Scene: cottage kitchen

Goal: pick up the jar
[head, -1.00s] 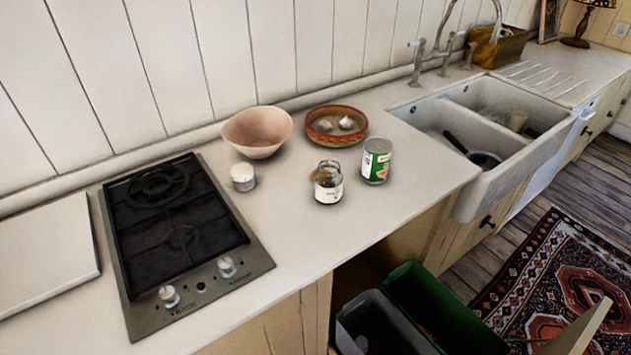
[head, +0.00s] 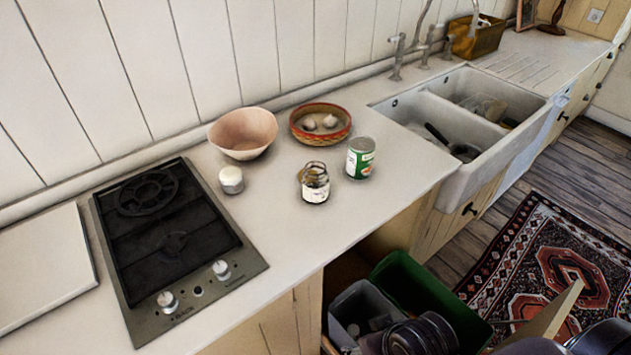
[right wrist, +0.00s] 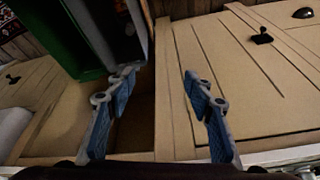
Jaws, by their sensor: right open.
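The jar (head: 315,184) is small, of glass, with a white label and dark contents. It stands upright on the white counter, left of a green and white can (head: 360,158), with a gap between them. In the head view a dark part of my arm shows at the bottom right, low beside the bins. My right gripper (right wrist: 158,85) shows in the right wrist view with its two blue-padded fingers apart and nothing between them. It faces the cabinet fronts below the counter, and the jar is not in that view. My left gripper is not in view.
A pink bowl (head: 243,133), a patterned dish (head: 320,136) and a small white pot (head: 231,180) stand near the jar. A black gas hob (head: 165,230) is at the left, a white sink (head: 400,110) at the right. A green bin (head: 435,295) stands below the counter.

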